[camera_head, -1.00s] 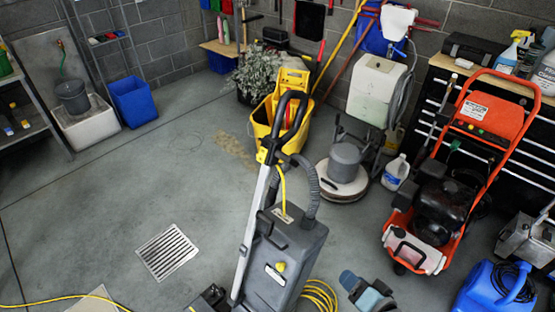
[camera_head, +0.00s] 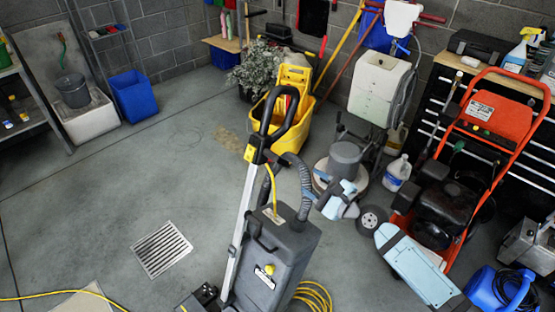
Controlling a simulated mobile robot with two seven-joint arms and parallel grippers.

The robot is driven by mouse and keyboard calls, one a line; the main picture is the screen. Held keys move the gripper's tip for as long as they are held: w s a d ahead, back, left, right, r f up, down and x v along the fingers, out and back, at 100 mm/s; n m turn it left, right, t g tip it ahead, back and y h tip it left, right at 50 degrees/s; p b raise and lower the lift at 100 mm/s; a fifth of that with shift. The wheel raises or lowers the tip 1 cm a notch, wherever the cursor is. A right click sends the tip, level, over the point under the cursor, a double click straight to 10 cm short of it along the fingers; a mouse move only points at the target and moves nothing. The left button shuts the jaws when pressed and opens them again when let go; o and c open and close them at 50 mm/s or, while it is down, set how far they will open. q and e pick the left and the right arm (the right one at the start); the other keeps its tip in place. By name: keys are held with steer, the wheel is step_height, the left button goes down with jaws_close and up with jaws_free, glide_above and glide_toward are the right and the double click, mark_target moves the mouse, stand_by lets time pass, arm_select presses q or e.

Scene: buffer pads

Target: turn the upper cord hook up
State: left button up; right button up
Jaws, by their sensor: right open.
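The upright grey floor machine (camera_head: 275,255) stands at the lower middle with a silver pole and a black loop handle (camera_head: 290,118). A small yellow piece, which looks like the upper cord hook (camera_head: 250,153), sits on the pole just below the handle. Which way it points is too small to tell. A yellow cord (camera_head: 272,185) runs from near it down to the machine body. My right gripper (camera_head: 322,184) is open and empty, beside the grey hose and right of the pole, apart from the hook. My left gripper is not in view.
A yellow mop bucket (camera_head: 311,125) stands behind the handle. A floor polisher (camera_head: 345,160) and an orange machine (camera_head: 497,110) stand to the right. Yellow cord (camera_head: 315,297) lies coiled at the machine's right foot. The floor at left around the drain grate (camera_head: 161,249) is clear.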

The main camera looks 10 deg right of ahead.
mark_target(283, 163)
steer(key=p+x, duration=0.1)
steer(key=x, duration=1.1)
jaws_close()
